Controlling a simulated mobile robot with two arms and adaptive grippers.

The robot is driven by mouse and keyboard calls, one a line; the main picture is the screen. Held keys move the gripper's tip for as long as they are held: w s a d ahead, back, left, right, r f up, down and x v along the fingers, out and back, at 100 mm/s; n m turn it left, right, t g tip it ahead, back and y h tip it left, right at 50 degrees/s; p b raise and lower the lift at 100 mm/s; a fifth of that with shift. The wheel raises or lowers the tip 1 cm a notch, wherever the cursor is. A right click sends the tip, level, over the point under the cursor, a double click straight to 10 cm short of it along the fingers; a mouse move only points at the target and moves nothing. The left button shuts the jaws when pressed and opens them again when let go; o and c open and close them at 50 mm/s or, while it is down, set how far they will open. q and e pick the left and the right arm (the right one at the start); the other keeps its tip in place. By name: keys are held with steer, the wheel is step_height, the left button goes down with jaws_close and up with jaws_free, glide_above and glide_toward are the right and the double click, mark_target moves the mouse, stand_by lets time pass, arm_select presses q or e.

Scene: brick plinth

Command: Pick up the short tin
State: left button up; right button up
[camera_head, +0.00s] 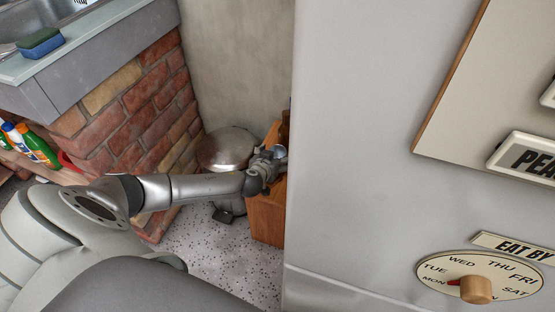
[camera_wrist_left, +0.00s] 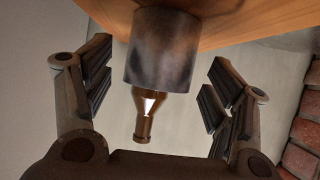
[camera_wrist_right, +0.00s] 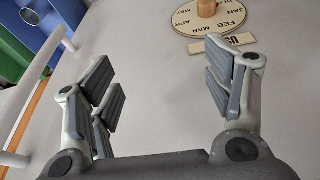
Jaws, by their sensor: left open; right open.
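The short tin (camera_wrist_left: 162,48) is a dull grey cylinder on a wooden top (camera_wrist_left: 240,25), which shows upside down in the left wrist view. My left gripper (camera_wrist_left: 161,68) is open, with its fingers to either side of the tin in the picture and a gap on each side. In the head view my left gripper (camera_head: 270,163) is at the wooden cabinet (camera_head: 267,205), where I cannot clearly make out the tin. My right gripper (camera_wrist_right: 161,75) is open and empty in front of a pale panel.
A brown bottle (camera_wrist_left: 148,112) shows partly behind the tin. A large white panel (camera_head: 360,130) stands right of the cabinet and hides part of it. A brick plinth (camera_head: 135,110) and a round metal bin (camera_head: 227,146) are on the left. A dial (camera_wrist_right: 208,14) is on the panel.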

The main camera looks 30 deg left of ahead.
arm_select(q)
steer(key=c, duration=1.1)
steer(key=shift+r, duration=0.1)
